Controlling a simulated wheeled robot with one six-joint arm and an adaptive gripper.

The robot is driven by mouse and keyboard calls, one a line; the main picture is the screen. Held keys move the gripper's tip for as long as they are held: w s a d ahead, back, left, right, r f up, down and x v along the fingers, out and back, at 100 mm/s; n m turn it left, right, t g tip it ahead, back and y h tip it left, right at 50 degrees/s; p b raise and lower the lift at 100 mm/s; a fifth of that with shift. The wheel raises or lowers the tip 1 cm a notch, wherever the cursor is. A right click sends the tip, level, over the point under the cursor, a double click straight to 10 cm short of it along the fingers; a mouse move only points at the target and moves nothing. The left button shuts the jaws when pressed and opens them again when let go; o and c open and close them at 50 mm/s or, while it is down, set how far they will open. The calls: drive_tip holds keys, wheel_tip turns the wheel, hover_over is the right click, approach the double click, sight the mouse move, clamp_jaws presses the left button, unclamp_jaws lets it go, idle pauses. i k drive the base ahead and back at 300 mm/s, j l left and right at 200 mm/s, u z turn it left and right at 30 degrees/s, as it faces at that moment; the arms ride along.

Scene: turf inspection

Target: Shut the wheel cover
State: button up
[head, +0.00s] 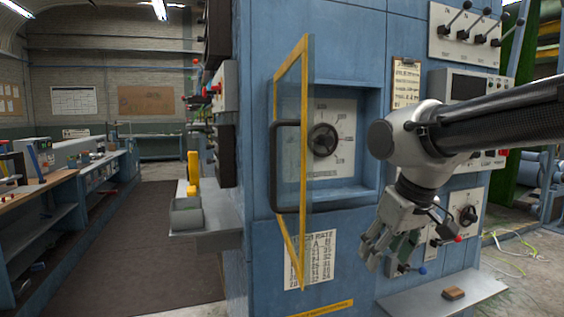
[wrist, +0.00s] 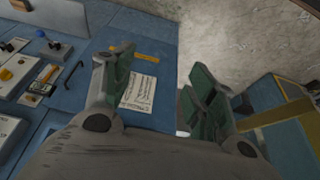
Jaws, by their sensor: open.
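The wheel cover (head: 304,110) is a clear panel in a yellow frame. It stands open, swung out from the left side of a square recess in the blue cabinet. A black loop handle (head: 273,168) is on it. The dark handwheel (head: 322,139) sits on a marked white plate inside the recess, uncovered. My gripper (head: 378,248) is open and empty, low and to the right of the cover, apart from it. In the wrist view its green-padded fingers (wrist: 160,92) are spread with nothing between them. A yellow-edged part (wrist: 275,115) at the right there may be the cover; I cannot tell.
A printed sheet (head: 309,260) is below the recess. A clipboard (head: 405,82), levers (head: 467,32) and a knob panel (head: 465,213) are on the right. A shelf (head: 445,298) with a brown block juts out below my gripper. The aisle (head: 150,245) at left is clear.

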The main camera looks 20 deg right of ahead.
sight(287, 157)
drive_tip(key=k+j, duration=0.15)
drive_tip(key=j, duration=0.15)
drive_tip(key=k+j, duration=0.1)
drive_tip(key=j, duration=0.25)
drive_tip(key=k+j, duration=0.15)
drive_tip(key=j, duration=0.15)
drive_tip(key=k+j, duration=0.15)
drive_tip(key=j, duration=0.2)
drive_tip(key=z, duration=0.05)
